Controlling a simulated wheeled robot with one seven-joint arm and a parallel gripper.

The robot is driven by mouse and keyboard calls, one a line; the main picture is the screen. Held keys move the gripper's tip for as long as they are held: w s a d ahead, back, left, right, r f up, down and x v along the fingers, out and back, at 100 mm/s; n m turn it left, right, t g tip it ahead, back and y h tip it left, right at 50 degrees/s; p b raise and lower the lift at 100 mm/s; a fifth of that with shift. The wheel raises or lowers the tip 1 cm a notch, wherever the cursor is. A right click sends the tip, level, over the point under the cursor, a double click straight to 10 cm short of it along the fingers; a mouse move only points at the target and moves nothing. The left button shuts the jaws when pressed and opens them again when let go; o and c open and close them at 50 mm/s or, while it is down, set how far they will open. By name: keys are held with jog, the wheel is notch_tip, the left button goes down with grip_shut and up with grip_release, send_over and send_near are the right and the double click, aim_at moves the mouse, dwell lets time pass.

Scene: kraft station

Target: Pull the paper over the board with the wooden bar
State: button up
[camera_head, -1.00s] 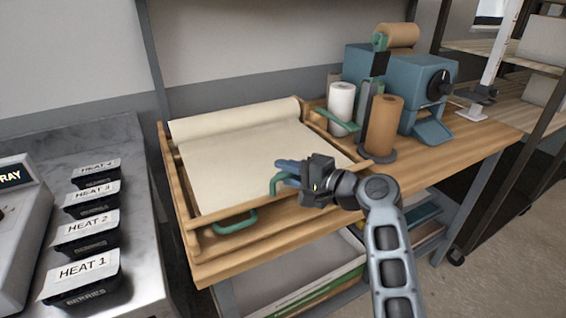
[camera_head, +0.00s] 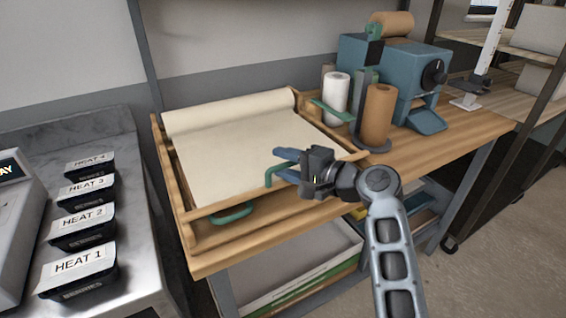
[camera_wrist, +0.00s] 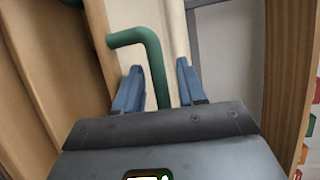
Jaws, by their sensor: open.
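A cream sheet of paper (camera_head: 235,155) lies over the board, with a paper roll (camera_head: 230,112) at its back edge. The wooden bar (camera_head: 222,205) crosses the front of the paper. It has a left green handle (camera_head: 232,215) and a right green handle (camera_head: 268,178). My gripper (camera_head: 279,164) is open at the right handle. In the wrist view, the right handle (camera_wrist: 153,60) shows between the blue fingers of my gripper (camera_wrist: 158,70), with gaps beside it. The board's surface is hidden under the paper; its wooden frame (camera_head: 170,165) shows at the left.
Behind and right stand a white roll (camera_head: 337,92), a brown roll (camera_head: 378,112) and a blue machine (camera_head: 395,65) on the wooden table (camera_head: 450,135). At left, a metal counter (camera_head: 140,235) holds several black trays labelled HEAT. Bins sit under the table.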

aim_at(292, 166)
jog(key=v, duration=0.7)
jog(key=shift+b, duration=0.35)
jog(key=s+d+f+t+h, duration=0.1)
jog(key=s+d+f+h, duration=0.3)
jog(key=f, duration=0.3)
jog(key=s+d+f+t+h, duration=0.1)
jog(key=s+d+f, duration=0.4)
jog(key=d+f, duration=0.15)
jog(key=s+d+f+t+h, duration=0.1)
jog(key=s+d+f+h, duration=0.15)
jog(key=s, duration=0.35)
jog(key=s+d+f+h, duration=0.2)
jog(key=s+d+f, duration=0.15)
jog(key=s, duration=0.25)
jog(key=s+d+r+n+t+h, duration=0.1)
jog(key=s+d+r+n, duration=0.1)
jog(key=s, duration=0.6)
jog(key=s+d+r+n+t+h, duration=0.1)
jog(key=s+d+n+h, duration=0.15)
jog(key=s, duration=0.55)
jog(key=s+r+n+t, duration=0.1)
jog(key=s+r+n, duration=0.2)
jog(key=s+r, duration=0.8)
jog(key=shift+s+a+r, duration=0.3)
jog(key=shift+s+a, duration=0.2)
jog(key=shift+s, duration=0.1)
